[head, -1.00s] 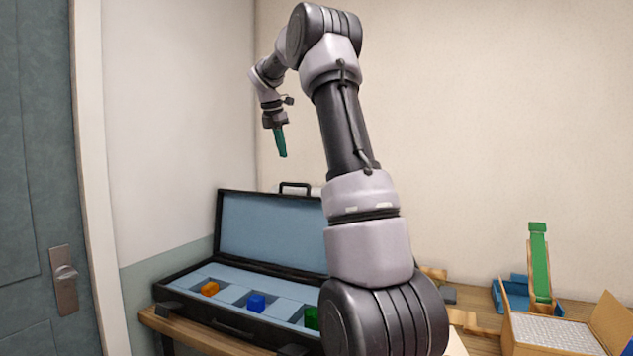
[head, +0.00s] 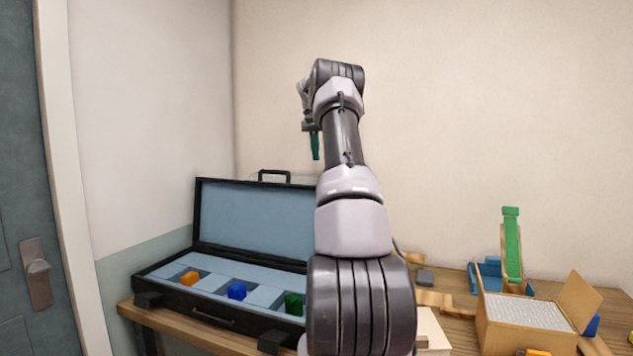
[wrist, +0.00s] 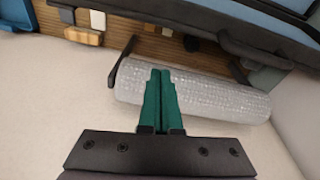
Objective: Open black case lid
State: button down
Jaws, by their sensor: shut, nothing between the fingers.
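The black case (head: 170,292) stands on the table at the left in the head view, its lid (head: 256,221) raised upright at the back, showing a light-blue lining. Orange (head: 189,278), blue (head: 237,290) and green (head: 294,303) blocks sit in separate compartments of its light-blue insert. My arm hides the case's right end. My gripper (head: 315,150) has teal fingers and hangs above the lid, apart from it. The wrist view shows the fingers (wrist: 160,78) together and empty. Part of the case's dark edge (wrist: 268,47) shows at upper right there.
A bubble-wrap roll (wrist: 215,96) lies beyond my fingertips in the wrist view. At the right of the table (head: 455,290) are an open cardboard box (head: 520,335), a green slide-like piece (head: 512,245) and blue parts (head: 487,273). The wall is behind; a door stands left.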

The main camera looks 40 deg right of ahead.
notch_tip(320, 180, down, 11)
jog(key=d+m, duration=0.2)
jog(key=d, duration=0.1)
jog(key=a, duration=0.1)
jog(key=s+a+r, duration=0.1)
jog(key=a, duration=0.1)
jog(key=shift+s+a+r, duration=0.2)
jog(key=shift+s+a, duration=0.1)
jog(key=shift+a, duration=0.05)
jog(key=s+a+r+t+h, duration=0.1)
jog(key=s+a+r+h, duration=0.1)
jog(key=s+a, duration=0.4)
jog(key=a, duration=0.3)
jog(key=shift+t, duration=0.3)
